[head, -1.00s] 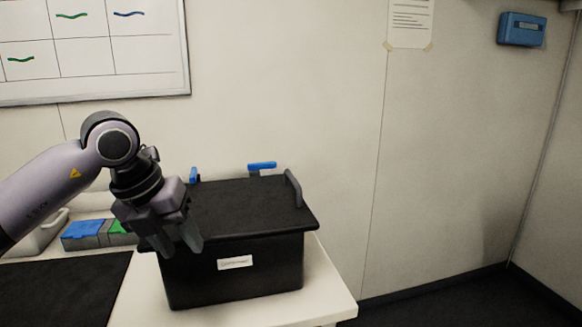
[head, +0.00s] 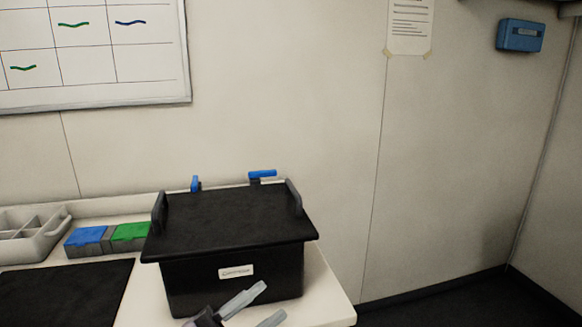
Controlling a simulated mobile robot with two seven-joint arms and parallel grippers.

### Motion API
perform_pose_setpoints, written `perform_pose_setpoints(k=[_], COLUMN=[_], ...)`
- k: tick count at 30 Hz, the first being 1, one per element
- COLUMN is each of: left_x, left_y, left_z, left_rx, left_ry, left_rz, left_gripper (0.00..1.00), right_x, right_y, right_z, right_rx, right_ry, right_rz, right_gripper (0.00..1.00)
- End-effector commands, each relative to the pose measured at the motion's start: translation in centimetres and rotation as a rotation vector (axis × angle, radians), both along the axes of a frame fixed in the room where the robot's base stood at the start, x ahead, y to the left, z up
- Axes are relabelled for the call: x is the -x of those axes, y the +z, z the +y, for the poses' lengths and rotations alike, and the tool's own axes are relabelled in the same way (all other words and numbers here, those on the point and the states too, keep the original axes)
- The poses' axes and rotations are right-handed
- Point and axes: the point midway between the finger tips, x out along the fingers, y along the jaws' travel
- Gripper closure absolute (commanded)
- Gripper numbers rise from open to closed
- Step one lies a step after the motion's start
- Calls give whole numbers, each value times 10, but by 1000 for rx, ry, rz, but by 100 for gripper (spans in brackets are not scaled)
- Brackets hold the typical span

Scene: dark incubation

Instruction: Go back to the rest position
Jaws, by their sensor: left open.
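My left gripper (head: 257,307) shows at the bottom edge of the head view, in front of the black box. Its two grey fingers are apart with nothing between them, and most of the arm is out of the picture. The black box (head: 185,285) stands on the white table, with its dark lid (head: 230,217) on top. The lid has a grip at each end, and the box front bears a white label (head: 236,271). My right gripper is not in view.
Blue-lidded (head: 87,236) and green-lidded (head: 131,232) small boxes stand left of the black box, beside a pale divided tray (head: 50,237). A dark mat (head: 65,290) lies in front of them. Two blue handles (head: 263,174) show behind the lid. Open floor is at right.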

Motion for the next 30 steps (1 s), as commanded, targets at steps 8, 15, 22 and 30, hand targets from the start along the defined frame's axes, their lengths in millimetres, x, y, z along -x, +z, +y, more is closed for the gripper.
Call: perform_pose_setpoints(k=[8,15,22,30], left_x=[4,69,139,155], left_y=[-103,-218,-280,-291], left_z=[72,129,152,156], left_rx=[188,216,192,185], left_ry=[384,659,780,799], left_rz=[517,1006,1318,1380], left_gripper=[57,57,57,57], right_x=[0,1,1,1], right_y=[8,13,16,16], right_z=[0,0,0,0], right_rx=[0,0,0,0], right_ry=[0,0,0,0], right_rz=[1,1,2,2], right_gripper=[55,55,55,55])
